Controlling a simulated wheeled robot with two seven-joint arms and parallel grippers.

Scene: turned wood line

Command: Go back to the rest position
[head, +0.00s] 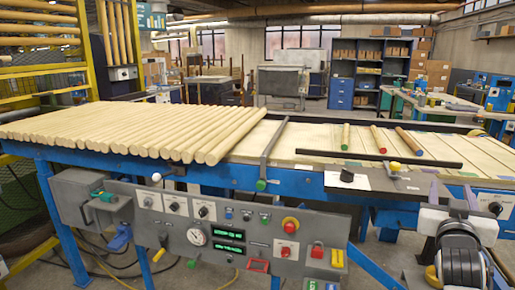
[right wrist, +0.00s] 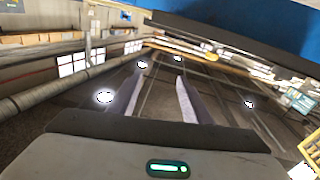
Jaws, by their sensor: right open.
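My right gripper (head: 452,194) is at the lower right of the head view, at the near edge of the blue-framed work table (head: 300,182). Its two pale purple fingers point up and stand apart with nothing between them. In the right wrist view the fingers (right wrist: 160,98) are also apart and empty, with the ceiling and lamps behind them. My left gripper is in neither view.
Many wooden rods (head: 140,128) lie side by side on the table's left. Three colour-ended rods, including a red-ended one (head: 382,140), lie apart on the right. A dark bar (head: 378,158) lies nearer. A control panel (head: 225,235) hangs in front.

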